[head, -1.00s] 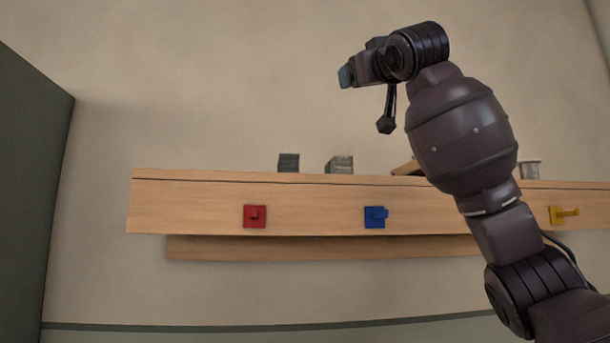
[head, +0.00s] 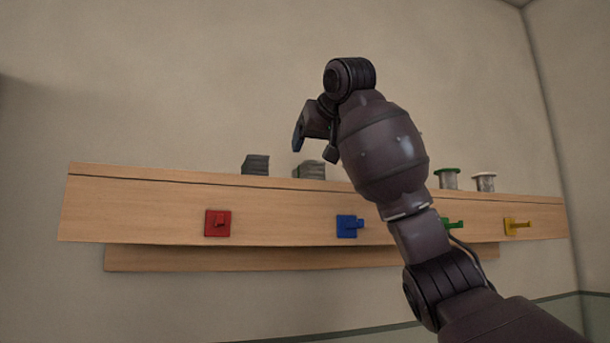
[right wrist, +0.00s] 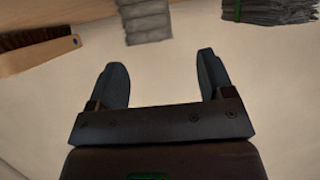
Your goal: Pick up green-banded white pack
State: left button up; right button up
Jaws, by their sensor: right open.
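A dark grey bundle with a green band (right wrist: 268,10) shows at the top right of the right wrist view, cut off by the edge; it looks grey rather than white. In the head view two grey packs, a left one (head: 255,165) and a right one (head: 309,170), stand on the wooden shelf (head: 140,205); no green band can be made out there. My right gripper (head: 299,135) is raised above the shelf near the right pack. In the right wrist view its fingers (right wrist: 162,65) are open and empty, apart from the bundle. My left gripper is out of view.
Red (head: 217,223), blue (head: 349,226), green (head: 452,223) and yellow (head: 516,227) hooks line the shelf front. A green-rimmed spool (head: 449,179) and a white-topped spool (head: 484,182) stand at the right. A wooden brush (right wrist: 38,50) and a plain grey pack (right wrist: 146,22) show in the wrist view.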

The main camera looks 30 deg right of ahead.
jog(key=shift+w+d+f, duration=0.25)
jog(key=shift+w+d, duration=0.1)
jog(key=shift+w, duration=0.15)
jog(key=p+x, duration=0.2)
jog(key=x, duration=0.3)
jog(key=shift+f, duration=0.1)
jog(key=shift+s, duration=0.1)
jog(key=c, duration=0.9)
jog(key=shift+c, duration=0.7)
